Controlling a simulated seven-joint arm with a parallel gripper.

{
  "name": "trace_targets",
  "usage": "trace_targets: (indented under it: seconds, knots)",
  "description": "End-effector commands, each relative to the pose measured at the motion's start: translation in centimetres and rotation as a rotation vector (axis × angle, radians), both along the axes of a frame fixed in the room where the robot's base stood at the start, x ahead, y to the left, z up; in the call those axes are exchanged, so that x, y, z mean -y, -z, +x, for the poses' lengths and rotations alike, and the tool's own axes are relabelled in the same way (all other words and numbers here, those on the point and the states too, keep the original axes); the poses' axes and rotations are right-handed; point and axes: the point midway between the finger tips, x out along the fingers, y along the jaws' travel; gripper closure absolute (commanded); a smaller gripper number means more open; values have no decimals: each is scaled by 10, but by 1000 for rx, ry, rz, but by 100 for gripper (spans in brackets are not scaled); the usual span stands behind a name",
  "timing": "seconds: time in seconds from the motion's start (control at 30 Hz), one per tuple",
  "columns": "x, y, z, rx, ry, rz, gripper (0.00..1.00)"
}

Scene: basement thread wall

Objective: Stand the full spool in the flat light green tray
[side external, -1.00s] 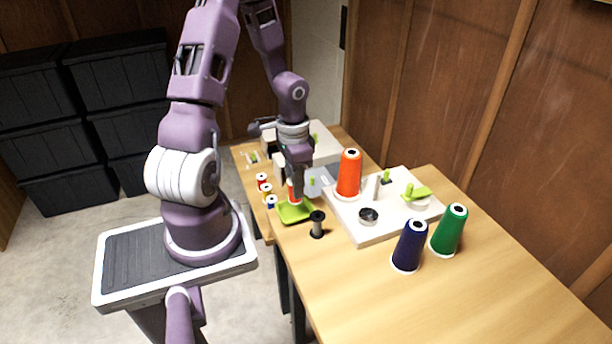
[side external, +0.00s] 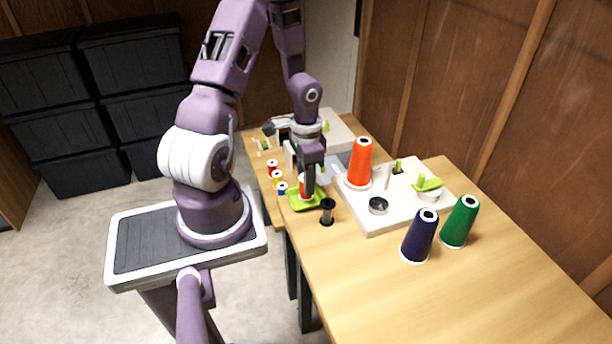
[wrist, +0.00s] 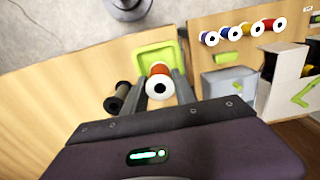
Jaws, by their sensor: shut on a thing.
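The full spool, wound with orange-red thread and with white ends, is upright between the fingers of my gripper (side external: 308,191). It shows in the side view (side external: 303,187) and end-on in the wrist view (wrist: 159,84). My gripper is shut on it, one finger on each side. The flat light green tray (side external: 300,207) lies on the table right below the spool; it also shows in the wrist view (wrist: 150,54). The spool is over the tray, at or very near its floor; I cannot tell whether its base touches.
An empty dark spool (side external: 327,212) stands close beside the tray. Several small spools (wrist: 237,33) stand in a row. A white board (side external: 372,225) carries an orange cone (side external: 360,163). Blue (side external: 420,237) and green (side external: 460,222) cones stand nearby. The near tabletop is clear.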

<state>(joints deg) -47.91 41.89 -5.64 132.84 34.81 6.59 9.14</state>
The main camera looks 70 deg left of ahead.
Motion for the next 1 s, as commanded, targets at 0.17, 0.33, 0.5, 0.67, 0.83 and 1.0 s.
trace_targets:
  seconds: [0.17, 0.33, 0.5, 0.67, 0.83, 1.0]
  knots:
    - [0, 7, 0, -1, 0, -1, 90]
    - [0, 13, 0, -1, 0, 0, 90]
    - [0, 14, 0, 0, -1, 0, 90]
    - [0, 14, 0, 0, -1, 0, 61]
    - [0, 14, 0, 0, -1, 0, 41]
    - [0, 14, 0, 0, 0, 0, 41]
